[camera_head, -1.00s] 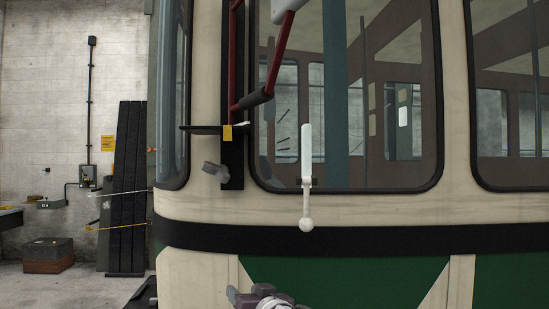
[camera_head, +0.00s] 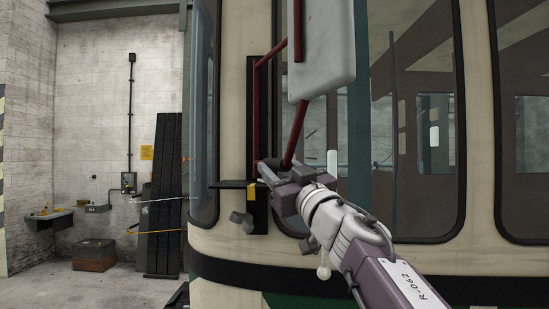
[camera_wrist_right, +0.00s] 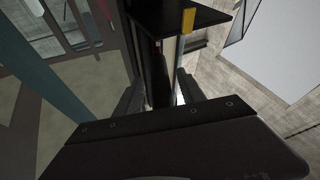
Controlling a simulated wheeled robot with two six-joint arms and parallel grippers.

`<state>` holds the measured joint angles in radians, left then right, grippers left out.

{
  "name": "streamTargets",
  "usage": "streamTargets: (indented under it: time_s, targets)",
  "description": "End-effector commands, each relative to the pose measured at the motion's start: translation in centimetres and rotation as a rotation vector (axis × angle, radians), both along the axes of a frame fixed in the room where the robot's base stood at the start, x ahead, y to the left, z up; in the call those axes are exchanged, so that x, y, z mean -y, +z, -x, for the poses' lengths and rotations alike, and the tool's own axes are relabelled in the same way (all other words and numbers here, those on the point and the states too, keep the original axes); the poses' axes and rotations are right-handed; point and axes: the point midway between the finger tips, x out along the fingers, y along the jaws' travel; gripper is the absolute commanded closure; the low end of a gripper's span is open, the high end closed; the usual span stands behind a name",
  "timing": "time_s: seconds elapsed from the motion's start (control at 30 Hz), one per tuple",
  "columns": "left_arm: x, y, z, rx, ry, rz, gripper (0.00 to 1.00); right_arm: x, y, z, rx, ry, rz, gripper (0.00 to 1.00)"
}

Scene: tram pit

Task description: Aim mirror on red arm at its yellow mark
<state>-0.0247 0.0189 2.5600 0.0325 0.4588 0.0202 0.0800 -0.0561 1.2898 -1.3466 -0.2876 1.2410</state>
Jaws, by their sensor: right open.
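The mirror (camera_head: 322,50) is a pale grey panel at the top of the head view, on a red tubular arm (camera_head: 296,132) beside the tram's front window. The yellow mark (camera_head: 251,194) is on a black bracket (camera_head: 228,184) below the red arm's foot. It also shows in the right wrist view (camera_wrist_right: 188,20). My right gripper (camera_head: 264,170) is open at the red arm's lower end, just above the mark. In the wrist view its fingers (camera_wrist_right: 160,88) stand either side of a dark bar; contact cannot be told. The gripper hides the arm's lower joint. My left gripper is out of view.
The cream tram front with its windows (camera_head: 415,120) is close behind my right arm. A grey knob (camera_head: 242,221) sits below the bracket. Open floor (camera_head: 45,285) lies at the left.

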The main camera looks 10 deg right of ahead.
Motion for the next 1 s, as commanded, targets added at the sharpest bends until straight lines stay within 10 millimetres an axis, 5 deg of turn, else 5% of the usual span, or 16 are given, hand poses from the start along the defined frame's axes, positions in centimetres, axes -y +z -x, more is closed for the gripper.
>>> streamTargets:
  time_s: [0.17, 0.43, 0.6, 1.0]
  targets:
    - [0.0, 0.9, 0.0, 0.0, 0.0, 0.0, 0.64, -0.4, 0.9, -1.9, -0.001, 0.0, -0.001, 0.53]
    - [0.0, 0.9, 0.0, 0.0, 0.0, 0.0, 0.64, -0.5, 0.8, -2.1, 0.0, -0.001, -0.001, 0.53]
    - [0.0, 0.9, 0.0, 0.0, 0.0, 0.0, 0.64, -0.5, 0.8, -2.1, 0.0, -0.001, -0.001, 0.98]
    - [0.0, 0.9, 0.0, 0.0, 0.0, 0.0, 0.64, -0.4, 0.8, -2.1, 0.0, -0.001, -0.001, 1.0]
